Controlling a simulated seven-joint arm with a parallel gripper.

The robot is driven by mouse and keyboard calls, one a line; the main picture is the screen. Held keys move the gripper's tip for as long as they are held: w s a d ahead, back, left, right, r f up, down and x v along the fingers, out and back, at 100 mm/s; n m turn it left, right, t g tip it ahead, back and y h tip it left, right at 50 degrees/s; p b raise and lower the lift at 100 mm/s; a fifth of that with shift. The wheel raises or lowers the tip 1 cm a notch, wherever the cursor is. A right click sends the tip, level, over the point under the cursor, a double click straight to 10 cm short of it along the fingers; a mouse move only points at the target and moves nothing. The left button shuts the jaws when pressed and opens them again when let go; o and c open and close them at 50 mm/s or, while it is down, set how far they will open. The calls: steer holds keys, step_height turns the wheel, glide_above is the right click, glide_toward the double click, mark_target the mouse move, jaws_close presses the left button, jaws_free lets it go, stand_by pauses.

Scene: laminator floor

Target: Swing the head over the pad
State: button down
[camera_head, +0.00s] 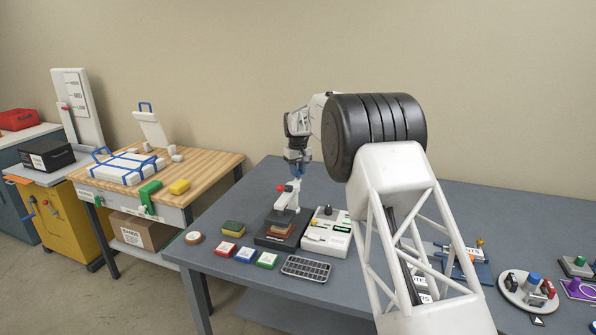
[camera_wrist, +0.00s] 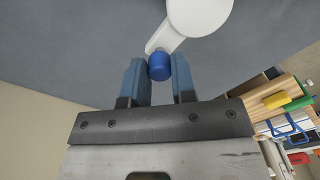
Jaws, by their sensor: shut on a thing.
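The white head (camera_wrist: 198,14) shows at the top of the wrist view as a round disc with a short arm ending in a blue knob (camera_wrist: 159,66). My gripper (camera_wrist: 158,78) has its blue fingers on either side of this knob and is shut on it. In the head view my gripper (camera_head: 297,168) points down above a small press with a white upright (camera_head: 287,198) and a red knob (camera_head: 281,188). The pad (camera_head: 281,229) looks reddish-brown on a black base (camera_head: 272,241) below. Whether the head is over the pad is hard to tell.
A white device with a green display (camera_head: 328,234) stands close at the right. A sponge (camera_head: 233,228), several coloured blocks (camera_head: 245,255) and a dark grid tray (camera_head: 306,268) lie in front. A wooden-topped bench (camera_head: 205,165) stands to the left.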

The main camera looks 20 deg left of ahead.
steer(key=shift+a, duration=0.1)
steer(key=c, duration=0.9)
jaws_free()
steer(key=shift+c, duration=0.2)
steer(key=shift+r, duration=0.1)
steer(key=shift+r, duration=3.85)
